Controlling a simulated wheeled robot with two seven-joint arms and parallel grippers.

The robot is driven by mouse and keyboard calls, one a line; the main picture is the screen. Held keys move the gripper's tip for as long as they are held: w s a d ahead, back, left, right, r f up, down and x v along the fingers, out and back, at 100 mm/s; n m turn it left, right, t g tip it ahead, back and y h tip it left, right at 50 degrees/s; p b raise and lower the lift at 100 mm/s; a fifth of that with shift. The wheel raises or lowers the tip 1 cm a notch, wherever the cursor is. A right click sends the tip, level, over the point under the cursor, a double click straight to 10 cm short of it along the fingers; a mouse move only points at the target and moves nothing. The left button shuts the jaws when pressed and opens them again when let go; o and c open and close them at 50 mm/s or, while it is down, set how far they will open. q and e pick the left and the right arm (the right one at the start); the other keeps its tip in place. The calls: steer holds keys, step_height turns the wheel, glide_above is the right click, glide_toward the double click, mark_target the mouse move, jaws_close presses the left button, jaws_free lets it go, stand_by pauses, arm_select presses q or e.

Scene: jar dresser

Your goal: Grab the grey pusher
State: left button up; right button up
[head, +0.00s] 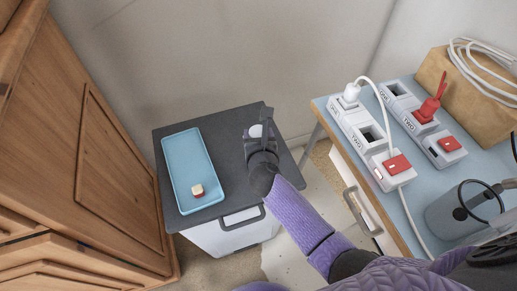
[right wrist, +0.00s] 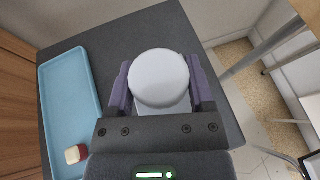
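The grey pusher (right wrist: 158,78), pale with a round top, is between the two fingers of my right gripper (right wrist: 161,88) in the right wrist view. In the head view the pusher (head: 256,130) shows as a small pale round shape between the fingers of the right gripper (head: 259,134), over the dark cabinet top. Its round top hides part of the fingers and its lower part. I cannot tell whether the fingers press on it or stand slightly apart. My left gripper is not in view.
The dark cabinet top (head: 225,180) carries a blue tray (head: 180,155) with a small red and cream block (head: 197,190). A wooden cabinet (head: 105,160) stands at left. At right a table holds white power strips (head: 350,112), a wooden box (head: 475,95) and a grey cylinder (head: 447,217).

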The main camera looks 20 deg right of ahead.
jaws_close()
